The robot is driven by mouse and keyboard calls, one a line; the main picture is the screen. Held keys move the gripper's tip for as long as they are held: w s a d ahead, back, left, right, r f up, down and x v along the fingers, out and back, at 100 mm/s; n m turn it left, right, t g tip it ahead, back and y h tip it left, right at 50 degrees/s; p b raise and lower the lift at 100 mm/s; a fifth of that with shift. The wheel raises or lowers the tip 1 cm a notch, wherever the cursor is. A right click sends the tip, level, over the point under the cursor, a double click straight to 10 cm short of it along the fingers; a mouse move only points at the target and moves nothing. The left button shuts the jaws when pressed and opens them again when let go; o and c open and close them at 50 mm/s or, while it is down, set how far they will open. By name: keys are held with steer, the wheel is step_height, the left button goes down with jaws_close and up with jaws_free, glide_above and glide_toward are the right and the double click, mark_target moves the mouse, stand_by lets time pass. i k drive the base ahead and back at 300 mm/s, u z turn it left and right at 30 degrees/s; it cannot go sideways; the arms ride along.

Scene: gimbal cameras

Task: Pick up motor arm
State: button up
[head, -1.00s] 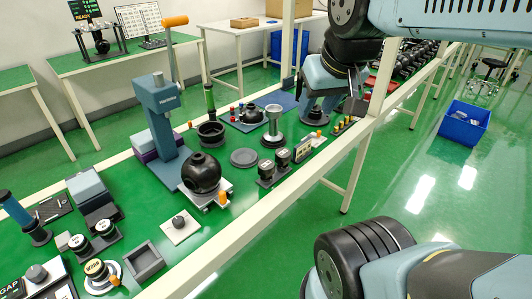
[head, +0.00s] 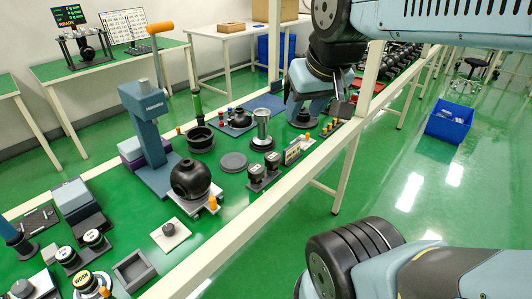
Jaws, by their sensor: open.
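Several gimbal parts stand on the green bench, and I cannot tell for sure which one is the motor arm. A black round housing (head: 190,178) with an opening in front sits on a light plate. Beyond it are a black ring-shaped part (head: 199,138), a flat grey disc (head: 233,162) and a silver cylinder on a dark base (head: 262,130). My gripper (head: 341,104) is at the far part of the bench, small and dark, partly hidden by my arm. It is open, with nothing seen in it.
A blue-grey press (head: 146,122) with an orange-tipped lever rises over the bench. A pale rail (head: 240,208) edges the bench, with a post (head: 370,80) on it. A grey square tray (head: 134,271) lies near the front. A blue bin (head: 449,122) stands on open floor.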

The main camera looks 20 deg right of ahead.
mark_target(272, 158)
steer(key=z, duration=0.4)
steer(key=k, duration=0.9)
steer(key=u, duration=0.3)
steer(key=i, duration=0.5)
steer(key=z, duration=0.1)
